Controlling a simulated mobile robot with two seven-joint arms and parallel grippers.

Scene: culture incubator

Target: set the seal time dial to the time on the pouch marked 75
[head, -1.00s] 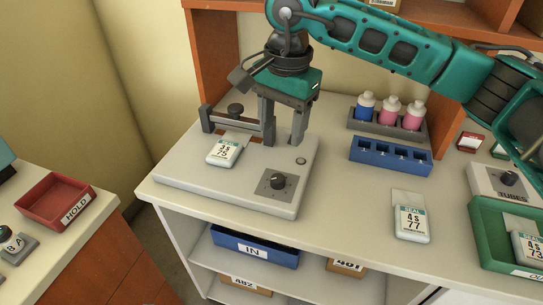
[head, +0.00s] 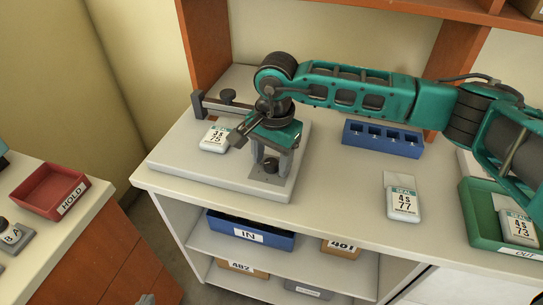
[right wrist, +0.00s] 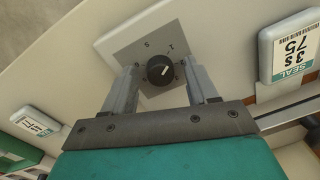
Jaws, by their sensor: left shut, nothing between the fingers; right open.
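The pouch marked 75 (head: 215,138) lies on the sealer's pale base (head: 180,172). In the right wrist view the same pouch (right wrist: 290,42) reads 3 s. The seal time dial (right wrist: 160,70) is a black round knob on a grey plate with small marks; its exact setting is hard to read. My right gripper (head: 270,163) points down over the dial (head: 270,167). Its open fingers (right wrist: 159,80) stand on either side of the knob; contact cannot be told. My left gripper (head: 147,299) barely shows at the bottom edge of the head view, shut and empty.
A pouch marked 77 (head: 403,204) lies on the bench to the right. A green tray (head: 480,232) holds a pouch marked 73 (head: 519,228). A blue rack (head: 382,139) stands behind. A red HOLD tray (head: 50,190) is on the left counter.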

